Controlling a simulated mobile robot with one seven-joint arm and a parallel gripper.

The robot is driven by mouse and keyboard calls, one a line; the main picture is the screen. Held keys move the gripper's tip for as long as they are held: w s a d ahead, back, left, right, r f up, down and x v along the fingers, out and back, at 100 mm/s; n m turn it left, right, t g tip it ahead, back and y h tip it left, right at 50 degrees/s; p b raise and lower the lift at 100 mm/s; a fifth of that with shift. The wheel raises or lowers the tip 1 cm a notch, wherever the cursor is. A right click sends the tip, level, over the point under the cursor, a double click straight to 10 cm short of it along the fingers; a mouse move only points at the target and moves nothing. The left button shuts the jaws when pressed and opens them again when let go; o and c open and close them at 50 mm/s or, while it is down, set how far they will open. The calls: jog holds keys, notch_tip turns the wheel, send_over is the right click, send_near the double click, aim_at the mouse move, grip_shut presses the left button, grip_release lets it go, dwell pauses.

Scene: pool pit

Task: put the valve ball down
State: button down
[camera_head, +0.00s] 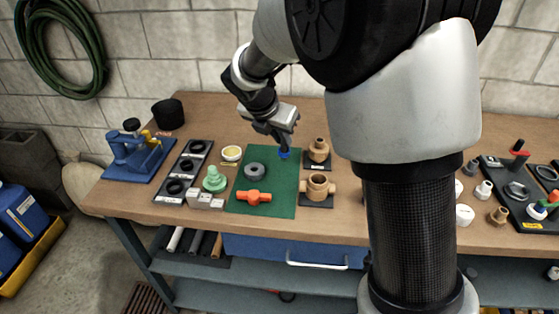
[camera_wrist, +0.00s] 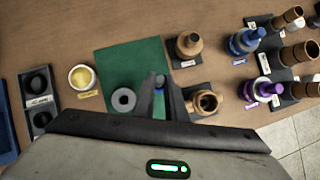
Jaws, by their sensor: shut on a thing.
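A grey ring (camera_head: 255,171) and an orange handled part (camera_head: 254,197) lie on the mat, left of and nearer than the gripper.
Right of the mat stand a tan fitting (camera_head: 319,150) and a tan valve body (camera_head: 319,187) on dark pads. Left are a yellow-filled dish (camera_head: 232,153), a green part (camera_head: 214,180) and a black tray of rings (camera_head: 185,172). Bare mat shows around the gripper.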

aim_at(281, 153)
jog(key=shift+f+b, duration=0.65)
jog(key=shift+f, duration=2.05)
jog(key=shift+f, duration=0.15)
jog(key=c, duration=1.8)
grip_release()
